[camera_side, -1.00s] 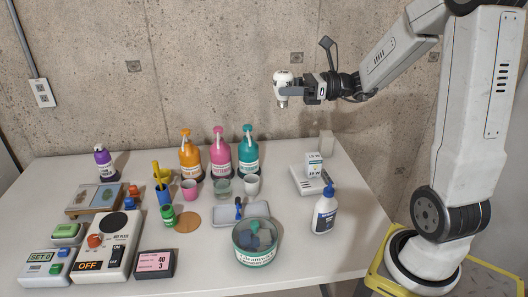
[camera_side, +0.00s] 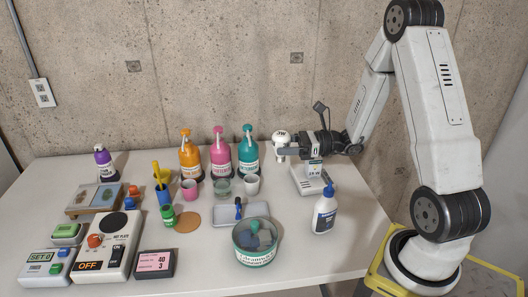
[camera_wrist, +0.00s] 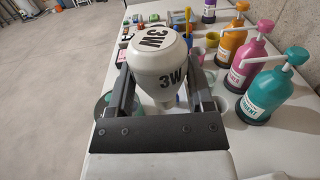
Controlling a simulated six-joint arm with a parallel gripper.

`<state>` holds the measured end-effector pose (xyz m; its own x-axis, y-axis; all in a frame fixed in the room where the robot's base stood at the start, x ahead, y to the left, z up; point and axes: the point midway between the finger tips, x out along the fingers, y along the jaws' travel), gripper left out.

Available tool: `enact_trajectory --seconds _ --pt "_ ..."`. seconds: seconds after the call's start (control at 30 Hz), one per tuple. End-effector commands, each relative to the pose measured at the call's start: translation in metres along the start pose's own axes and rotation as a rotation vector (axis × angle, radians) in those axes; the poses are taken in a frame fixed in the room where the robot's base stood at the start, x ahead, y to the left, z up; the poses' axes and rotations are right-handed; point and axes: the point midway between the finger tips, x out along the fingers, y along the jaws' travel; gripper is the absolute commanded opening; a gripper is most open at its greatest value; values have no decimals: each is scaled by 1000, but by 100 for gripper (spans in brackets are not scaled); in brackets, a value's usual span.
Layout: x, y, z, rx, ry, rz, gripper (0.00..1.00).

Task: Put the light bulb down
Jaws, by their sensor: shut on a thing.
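The white light bulb (camera_side: 280,138) is held in my gripper (camera_side: 284,147), above the back right of the table, to the right of the teal pump bottle. In the wrist view the bulb (camera_wrist: 157,58) sits between the two dark fingers, its rounded top toward the camera with "3W" printed on it. The fingers are shut on it. The bulb is upright, base down, and appears clear of the table. Its base is mostly hidden in the wrist view.
Teal (camera_side: 248,152), pink (camera_side: 220,155) and orange (camera_side: 190,160) pump bottles stand left of my gripper. The front right table is clear.

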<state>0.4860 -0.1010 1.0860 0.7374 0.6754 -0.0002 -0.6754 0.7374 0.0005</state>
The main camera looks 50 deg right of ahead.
Motion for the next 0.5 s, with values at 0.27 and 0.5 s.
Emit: enact_trajectory --seconds 0.27,0.5 --pt "0 0 -53 5 0 0 8" --pt "0 0 -92 3 0 0 8"
